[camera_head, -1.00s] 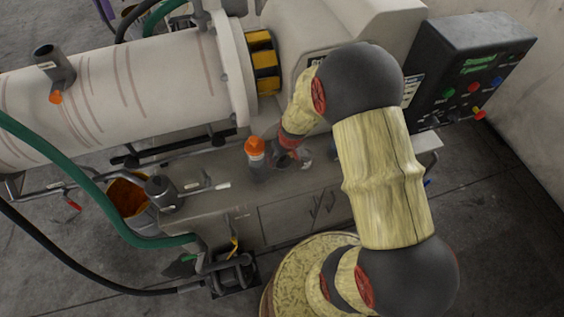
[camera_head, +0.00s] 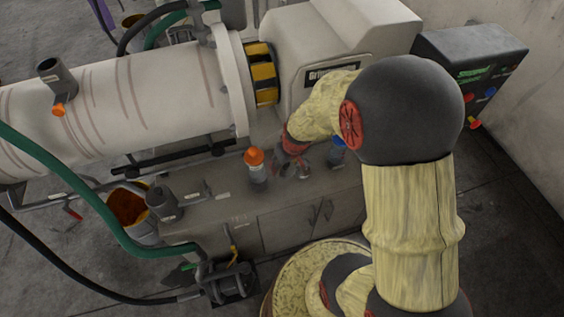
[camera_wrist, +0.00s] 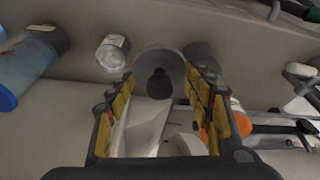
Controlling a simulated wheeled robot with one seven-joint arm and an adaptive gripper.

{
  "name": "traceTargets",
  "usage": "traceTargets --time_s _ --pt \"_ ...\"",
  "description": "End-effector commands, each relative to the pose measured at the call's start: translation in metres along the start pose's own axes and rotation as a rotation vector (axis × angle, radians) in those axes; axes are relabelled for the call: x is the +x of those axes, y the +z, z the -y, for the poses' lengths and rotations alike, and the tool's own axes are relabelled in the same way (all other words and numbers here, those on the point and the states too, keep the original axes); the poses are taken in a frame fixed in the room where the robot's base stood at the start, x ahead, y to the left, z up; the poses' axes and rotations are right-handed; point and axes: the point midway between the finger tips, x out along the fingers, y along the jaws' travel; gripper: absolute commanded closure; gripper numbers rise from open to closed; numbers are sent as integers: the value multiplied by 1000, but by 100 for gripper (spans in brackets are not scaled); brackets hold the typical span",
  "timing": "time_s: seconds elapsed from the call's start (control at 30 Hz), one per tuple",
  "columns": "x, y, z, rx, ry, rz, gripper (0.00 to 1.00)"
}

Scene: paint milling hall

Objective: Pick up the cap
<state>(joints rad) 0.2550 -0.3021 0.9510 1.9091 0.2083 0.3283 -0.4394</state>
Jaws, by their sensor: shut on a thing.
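My gripper (camera_wrist: 158,85) has its two yellow-padded fingers closed on either side of a pale grey round piece with a dark centre, which I take to be the cap (camera_wrist: 145,62). The cap fills the space between the fingertips; what lies below it is hard to make out. In the head view my gripper (camera_head: 293,170) points down over the bench, and the cap cannot be made out clearly there.
A bottle with an orange top (camera_head: 255,158) stands upright just left of my gripper. The milling machine (camera_head: 130,90) stands behind the bench (camera_head: 225,205).

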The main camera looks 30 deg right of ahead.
Motion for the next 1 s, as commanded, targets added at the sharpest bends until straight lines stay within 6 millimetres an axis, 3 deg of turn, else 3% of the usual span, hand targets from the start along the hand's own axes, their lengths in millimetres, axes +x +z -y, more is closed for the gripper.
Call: traceTargets --time_s 0.03,0.2,0.5,1.0 --pt "-12 4 1 1 1 -5 84" --pt "-31 30 6 0 2 -5 84" --pt "-58 62 14 -1 1 -4 84" --pt "-67 76 16 0 1 -2 84"
